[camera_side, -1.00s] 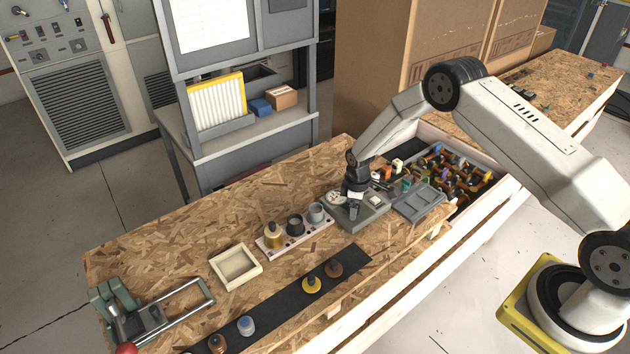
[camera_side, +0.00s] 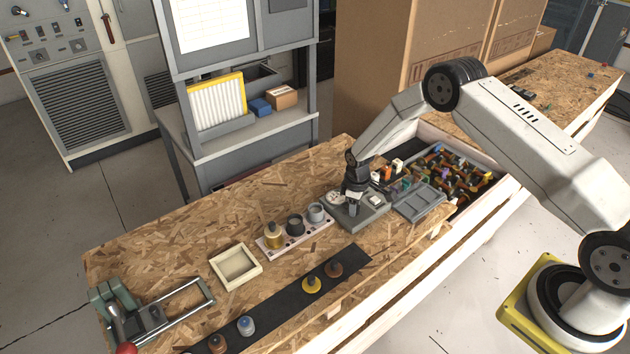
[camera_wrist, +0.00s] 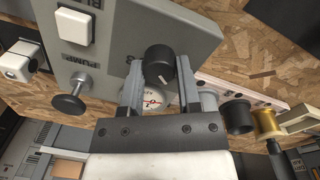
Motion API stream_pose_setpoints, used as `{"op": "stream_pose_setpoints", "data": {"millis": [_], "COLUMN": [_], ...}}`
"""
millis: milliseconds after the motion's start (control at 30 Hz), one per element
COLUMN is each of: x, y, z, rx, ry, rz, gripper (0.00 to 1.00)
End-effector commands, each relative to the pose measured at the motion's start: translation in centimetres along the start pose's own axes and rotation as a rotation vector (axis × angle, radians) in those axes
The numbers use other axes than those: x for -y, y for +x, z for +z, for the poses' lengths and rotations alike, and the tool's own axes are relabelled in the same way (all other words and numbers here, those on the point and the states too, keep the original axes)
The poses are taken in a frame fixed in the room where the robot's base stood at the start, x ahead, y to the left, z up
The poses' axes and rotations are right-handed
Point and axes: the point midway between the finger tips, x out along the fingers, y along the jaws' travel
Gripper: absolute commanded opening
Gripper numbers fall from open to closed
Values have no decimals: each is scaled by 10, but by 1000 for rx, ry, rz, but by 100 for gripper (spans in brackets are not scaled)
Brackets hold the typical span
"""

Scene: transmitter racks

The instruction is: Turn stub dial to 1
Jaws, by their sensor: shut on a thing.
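The grey control panel (camera_side: 372,212) sits on the wooden bench below my arm. My gripper (camera_side: 352,205) points down over its left part. In the wrist view my gripper (camera_wrist: 162,78) has one finger on each side of a black knob, the stub dial (camera_wrist: 159,62), and is shut on it. A pale pointer line shows on the knob's face. Lettering beside it is partly hidden by my left finger. A round white gauge with a red needle (camera_wrist: 155,100) shows between the fingers, just below the knob.
A pale rack with several cylinders (camera_side: 296,234) stands left of the panel. A grey tray (camera_side: 420,202) lies to its right. A cream tray (camera_side: 236,266) is farther left.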

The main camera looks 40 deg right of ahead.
Motion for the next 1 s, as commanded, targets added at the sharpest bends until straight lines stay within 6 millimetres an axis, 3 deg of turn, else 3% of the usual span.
{"op": "stream_pose_setpoints", "data": {"millis": [600, 1000], "x": [-2, -2], "y": [-1, -1], "z": [-1, -1], "rx": [15, 17], "ry": [447, 528], "rz": [1, 1], "gripper": [0, 0]}}
